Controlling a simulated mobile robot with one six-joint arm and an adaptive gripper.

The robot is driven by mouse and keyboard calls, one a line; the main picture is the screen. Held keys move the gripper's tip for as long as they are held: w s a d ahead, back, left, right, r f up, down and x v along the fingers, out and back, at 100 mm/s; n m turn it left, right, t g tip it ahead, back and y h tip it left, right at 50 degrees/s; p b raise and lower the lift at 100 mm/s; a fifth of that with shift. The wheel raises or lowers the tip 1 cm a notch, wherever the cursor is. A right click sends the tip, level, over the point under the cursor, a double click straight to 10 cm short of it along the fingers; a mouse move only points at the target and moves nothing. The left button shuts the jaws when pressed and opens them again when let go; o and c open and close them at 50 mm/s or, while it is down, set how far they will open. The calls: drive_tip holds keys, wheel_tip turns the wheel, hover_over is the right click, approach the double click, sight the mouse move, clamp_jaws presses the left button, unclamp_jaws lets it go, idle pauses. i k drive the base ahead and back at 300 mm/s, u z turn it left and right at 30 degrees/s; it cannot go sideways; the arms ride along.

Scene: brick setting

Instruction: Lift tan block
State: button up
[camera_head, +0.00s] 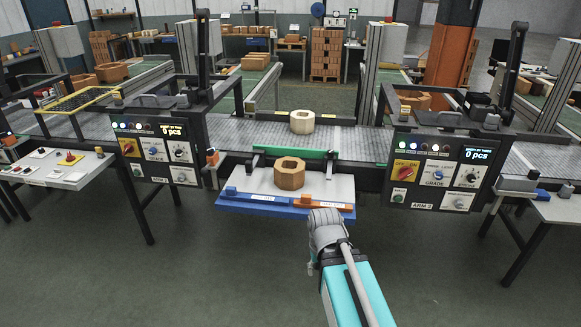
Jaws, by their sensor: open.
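A tan-brown octagonal block (277,180) with a hole through its top sits on the light grey work plate (234,189) in front of the conveyor. A paler, cream block (302,127) of similar shape sits farther back on the conveyor belt. My gripper (322,219) is at the end of my teal and grey arm, nearer the camera and to the right of the tan-brown block. It is apart from both blocks and holds nothing that I can see. Its fingers are hard to make out from behind.
A green bar (293,153) lies between the two blocks. Blue (232,201) and orange (331,201) strips edge the plate's front. Control panels stand left (163,155) and right (437,172) of the plate. The floor in front is clear.

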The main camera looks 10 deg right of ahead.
sight(289, 172)
drive_tip(key=i, duration=1)
drive_tip(key=u, duration=0.05)
